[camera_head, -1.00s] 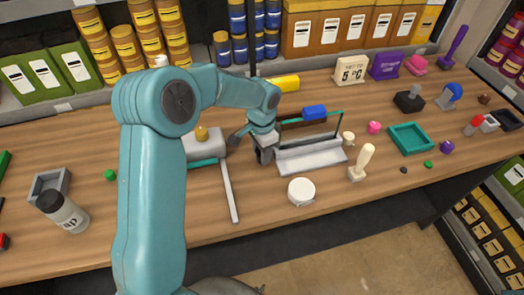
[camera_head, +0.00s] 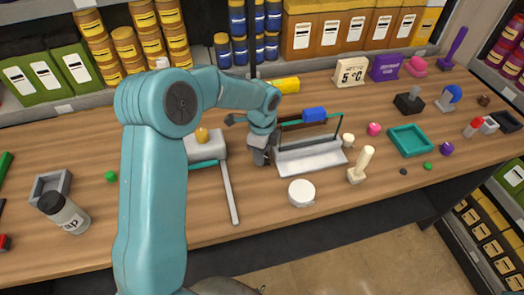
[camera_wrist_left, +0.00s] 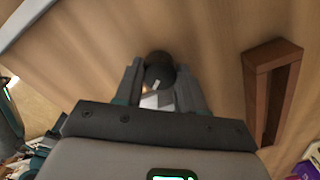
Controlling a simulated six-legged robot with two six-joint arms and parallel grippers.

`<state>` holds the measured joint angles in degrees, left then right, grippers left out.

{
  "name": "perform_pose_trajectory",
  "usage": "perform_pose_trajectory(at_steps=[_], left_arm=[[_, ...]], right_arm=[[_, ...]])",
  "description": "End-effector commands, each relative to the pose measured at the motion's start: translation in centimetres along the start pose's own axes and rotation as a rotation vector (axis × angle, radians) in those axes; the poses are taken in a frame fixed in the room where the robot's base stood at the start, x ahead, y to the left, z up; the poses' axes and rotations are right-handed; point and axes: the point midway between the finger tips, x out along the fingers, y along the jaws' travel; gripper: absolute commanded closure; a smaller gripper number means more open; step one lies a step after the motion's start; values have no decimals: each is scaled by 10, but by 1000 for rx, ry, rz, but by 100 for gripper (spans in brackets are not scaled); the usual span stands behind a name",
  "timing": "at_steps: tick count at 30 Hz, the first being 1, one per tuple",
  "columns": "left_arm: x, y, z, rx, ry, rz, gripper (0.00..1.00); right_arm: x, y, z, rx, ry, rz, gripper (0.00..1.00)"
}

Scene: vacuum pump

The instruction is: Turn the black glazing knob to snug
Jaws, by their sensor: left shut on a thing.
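The black glazing knob (camera_wrist_left: 158,70) shows in the left wrist view as a dark round cap with a pale mark on it. My left gripper (camera_wrist_left: 160,82) has one finger on each side of the knob and is shut on it. In the head view my left gripper (camera_head: 260,156) points down at the bench, just left of a light grey tray-like stand (camera_head: 310,158). There the hand hides the knob. My right gripper is in neither view.
A white round lidded tin (camera_head: 301,193) stands in front. A brown wooden frame (camera_wrist_left: 287,56) is beside the hand in the wrist view.

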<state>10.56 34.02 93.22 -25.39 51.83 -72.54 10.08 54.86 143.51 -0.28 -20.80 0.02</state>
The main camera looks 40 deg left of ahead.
Motion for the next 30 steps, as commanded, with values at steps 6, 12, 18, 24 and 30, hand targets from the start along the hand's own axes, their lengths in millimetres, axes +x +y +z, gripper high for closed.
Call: perform_pose_trajectory(at_steps=[6,12,18,24,30], left_arm=[[-1,0,0,107,0,0,91],[-1,-1,0,159,0,-1,91],[0,-1,0,174,0,-1,91],[0,-1,0,174,0,-2,91],[0,-1,0,174,0,-2,50]], right_arm=[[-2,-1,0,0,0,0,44],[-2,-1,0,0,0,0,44],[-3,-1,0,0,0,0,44],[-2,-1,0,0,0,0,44],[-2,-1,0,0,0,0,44]])
